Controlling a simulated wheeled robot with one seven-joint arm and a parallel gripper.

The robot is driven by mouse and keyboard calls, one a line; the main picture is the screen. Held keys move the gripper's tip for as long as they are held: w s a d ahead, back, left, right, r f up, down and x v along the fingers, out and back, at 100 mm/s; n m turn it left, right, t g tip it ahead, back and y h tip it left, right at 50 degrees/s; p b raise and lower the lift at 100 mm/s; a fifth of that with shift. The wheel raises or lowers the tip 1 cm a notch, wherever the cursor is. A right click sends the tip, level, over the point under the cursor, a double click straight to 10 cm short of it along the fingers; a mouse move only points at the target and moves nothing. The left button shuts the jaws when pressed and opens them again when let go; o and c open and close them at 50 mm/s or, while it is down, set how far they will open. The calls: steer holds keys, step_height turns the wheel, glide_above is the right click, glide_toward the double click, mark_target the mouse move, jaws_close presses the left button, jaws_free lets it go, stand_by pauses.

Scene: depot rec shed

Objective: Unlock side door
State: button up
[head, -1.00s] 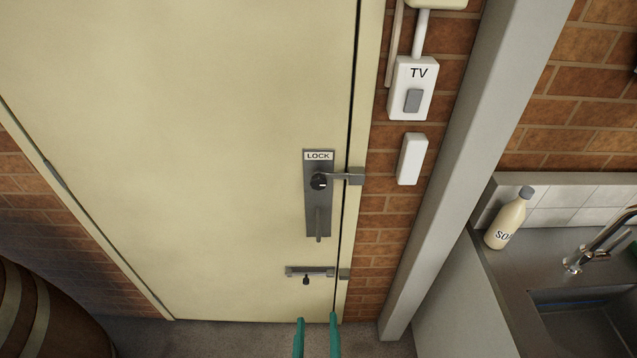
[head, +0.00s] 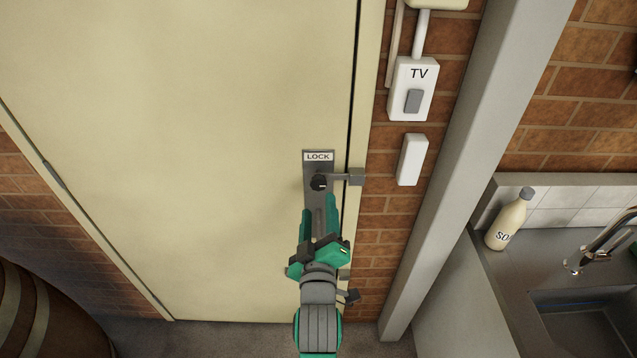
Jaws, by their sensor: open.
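The cream side door (head: 220,120) is shut in its frame. Its grey lock plate, labelled LOCK (head: 318,157), carries a dark round turn knob (head: 319,183). A grey latch arm (head: 354,177) reaches from the knob side across the door's right edge onto the frame. My green gripper (head: 319,204) is open, its two fingers pointing up at the lock plate just below the knob. The fingers look apart from the knob, though the depth gap is hard to tell. My gripper hides the lower plate, its handle and most of the lower bolt.
A TV switch box (head: 413,88) and a white block (head: 412,159) are on the brick wall right of the door. A grey post (head: 470,130), a sink counter (head: 520,255) and a soap bottle (head: 510,220) stand at right. A barrel (head: 45,315) is at lower left.

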mark_target(319, 186)
steer(key=w, duration=1)
